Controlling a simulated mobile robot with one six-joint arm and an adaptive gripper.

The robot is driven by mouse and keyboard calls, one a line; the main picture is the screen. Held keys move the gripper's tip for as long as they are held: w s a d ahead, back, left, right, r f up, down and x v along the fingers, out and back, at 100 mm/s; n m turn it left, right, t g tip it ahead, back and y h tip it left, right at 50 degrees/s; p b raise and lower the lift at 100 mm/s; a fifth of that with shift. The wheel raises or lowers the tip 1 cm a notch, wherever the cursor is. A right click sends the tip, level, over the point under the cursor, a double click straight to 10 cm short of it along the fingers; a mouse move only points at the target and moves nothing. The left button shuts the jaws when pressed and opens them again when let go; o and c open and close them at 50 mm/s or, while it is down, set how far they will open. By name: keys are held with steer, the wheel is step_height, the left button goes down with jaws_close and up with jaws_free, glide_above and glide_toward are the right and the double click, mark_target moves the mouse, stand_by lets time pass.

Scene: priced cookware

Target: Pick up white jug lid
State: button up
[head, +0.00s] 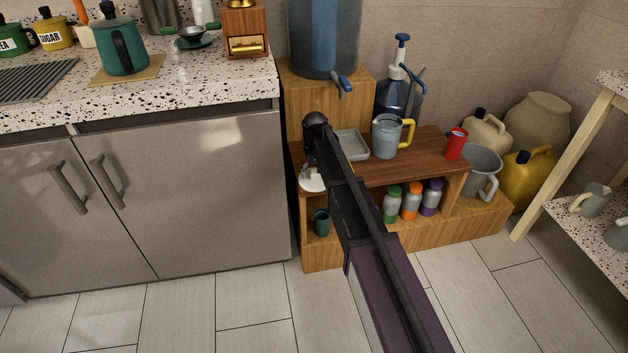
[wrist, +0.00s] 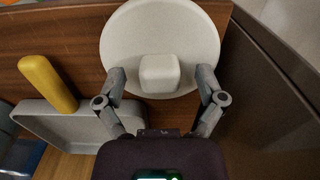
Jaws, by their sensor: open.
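The white jug lid (wrist: 190,30) is a round disc with a square knob (wrist: 160,73) and lies on the brown wooden shelf top. My gripper (wrist: 162,76) is open, with one finger on each side of the knob and gaps between. In the head view the lid (head: 312,184) shows partly at the left front corner of the shelf, with my arm hiding the rest. The jug (head: 386,137) is grey with a yellow handle and stands on the same shelf top to the right.
A grey tray (wrist: 72,124) lies beside the lid, with a yellow rod-like handle (wrist: 47,83) by it. A red mug (head: 456,144) stands at the right. The cabinet (head: 210,190) closely borders the shelf's left side.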

mark_target(315, 172)
stand_by(0.4)
steer(key=c, duration=1.2)
steer(key=shift+r, duration=0.1)
step_height(315, 172, up, 3)
steer(key=p, duration=0.3)
steer(key=s+d, duration=0.2)
steer(key=s, duration=0.3)
steer(key=s+d+r+p, duration=0.1)
steer(key=s, duration=0.4)
steer(key=s+d+p, duration=0.1)
steer(key=s+d, duration=0.1)
steer(key=s, duration=0.3)
steer(key=shift+d+r, duration=0.35)
steer(key=shift+r, duration=0.05)
step_height(315, 172, up, 33)
steer(key=p, duration=3.3)
steer(key=shift+f, duration=0.1)
